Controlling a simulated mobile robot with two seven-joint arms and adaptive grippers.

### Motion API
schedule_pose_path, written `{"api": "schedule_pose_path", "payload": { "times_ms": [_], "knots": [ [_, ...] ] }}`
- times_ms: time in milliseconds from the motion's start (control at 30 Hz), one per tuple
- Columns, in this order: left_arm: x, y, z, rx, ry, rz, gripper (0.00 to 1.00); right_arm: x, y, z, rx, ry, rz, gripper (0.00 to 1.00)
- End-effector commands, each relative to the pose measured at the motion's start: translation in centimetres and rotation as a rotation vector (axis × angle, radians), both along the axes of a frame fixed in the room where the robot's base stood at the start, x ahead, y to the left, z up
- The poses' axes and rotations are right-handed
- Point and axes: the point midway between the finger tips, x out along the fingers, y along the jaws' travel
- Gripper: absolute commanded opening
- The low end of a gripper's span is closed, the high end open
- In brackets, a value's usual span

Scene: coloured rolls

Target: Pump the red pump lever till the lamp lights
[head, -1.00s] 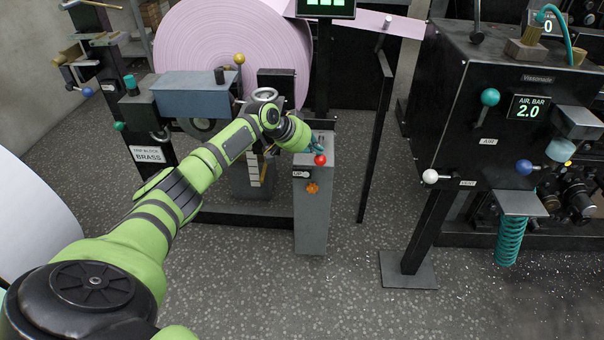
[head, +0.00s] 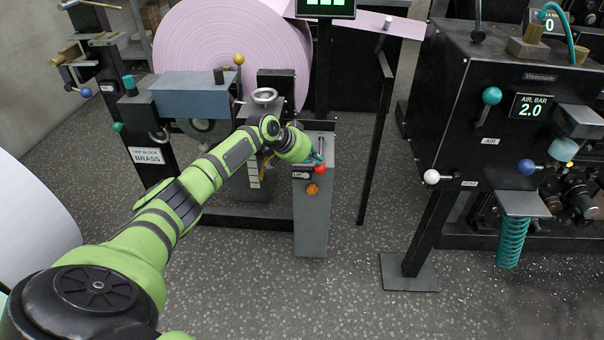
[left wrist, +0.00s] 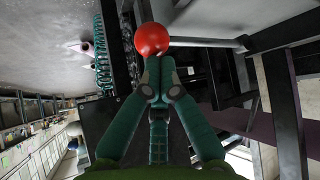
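The red pump lever's ball knob (head: 320,169) shows at the upper front of a grey pump post (head: 311,225). In the left wrist view the red ball (left wrist: 151,39) is just beyond my fingertips. My left gripper (head: 317,156) is at the knob. An orange dome (head: 313,189), which may be the lamp, is on the post's front below the knob; I see no clear glow. My right gripper is out of view.
A large pink roll (head: 225,50) on a black frame stands behind the post. A black machine (head: 480,110) with coloured ball levers stands at the right. A white roll (head: 30,225) is at the left edge. The speckled floor around the post is clear.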

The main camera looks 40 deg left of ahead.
Motion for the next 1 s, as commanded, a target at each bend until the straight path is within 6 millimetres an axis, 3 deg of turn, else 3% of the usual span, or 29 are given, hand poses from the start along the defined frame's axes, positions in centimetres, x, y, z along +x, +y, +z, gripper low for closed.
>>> {"api": "schedule_pose_path", "payload": {
  "times_ms": [833, 1000],
  "knots": [
    [1.0, 0.4, 6.5, -0.001, 0.004, -0.003, 0.0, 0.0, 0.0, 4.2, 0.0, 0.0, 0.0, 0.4],
    [1.1, 0.5, 7.0, -0.001, 0.005, -0.003, 0.0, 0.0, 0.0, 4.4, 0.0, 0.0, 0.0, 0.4]
  ]
}}
